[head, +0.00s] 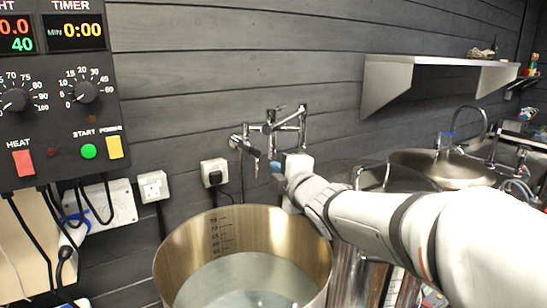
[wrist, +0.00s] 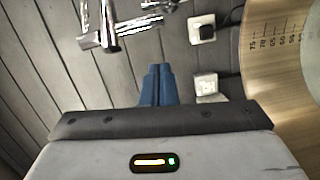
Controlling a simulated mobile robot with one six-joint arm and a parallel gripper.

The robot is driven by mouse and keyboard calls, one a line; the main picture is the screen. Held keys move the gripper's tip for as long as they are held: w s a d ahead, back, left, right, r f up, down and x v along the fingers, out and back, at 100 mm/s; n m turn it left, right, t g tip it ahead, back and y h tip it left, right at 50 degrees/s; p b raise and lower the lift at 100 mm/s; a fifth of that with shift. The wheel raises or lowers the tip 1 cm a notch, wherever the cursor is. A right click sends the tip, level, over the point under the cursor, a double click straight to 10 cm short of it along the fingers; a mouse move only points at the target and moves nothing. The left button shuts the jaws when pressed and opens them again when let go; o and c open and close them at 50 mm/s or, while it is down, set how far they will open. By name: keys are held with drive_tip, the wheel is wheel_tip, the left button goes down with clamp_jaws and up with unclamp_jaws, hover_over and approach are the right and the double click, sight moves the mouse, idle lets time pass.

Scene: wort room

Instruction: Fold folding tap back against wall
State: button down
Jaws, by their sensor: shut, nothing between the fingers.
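The chrome folding tap (head: 268,128) is mounted on the dark plank wall in the head view, above and behind the steel pot. Its jointed pipe and a downturned end show at the left of the mount. In the wrist view the tap (wrist: 110,28) is at the top, beyond my fingertips. My gripper (head: 277,168) is just below and in front of the tap in the head view, its blue fingers pointing toward the wall. In the wrist view my gripper (wrist: 158,68) has its blue fingers together and empty, apart from the tap.
An open steel pot (head: 178,262) holding liquid stands below the tap; its rim is close under my arm. A control panel (head: 60,100) hangs at left. Wall sockets (head: 153,186) with cables sit low on the wall.

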sight(269, 150)
drive_tip(key=w+a+n+y+p, duration=0.1)
drive_tip(key=w+a+n+p, duration=0.1)
drive_tip(key=w+p, duration=0.3)
drive_tip(key=w+a+r, duration=0.1)
drive_tip(key=w, duration=0.3)
drive_tip(key=shift+w+y, duration=0.3)
drive_tip(key=shift+y, duration=0.1)
drive_tip(key=shift+d, duration=0.45)
drive_tip(key=shift+a, duration=0.2)
drive_tip(key=shift+w, duration=0.1)
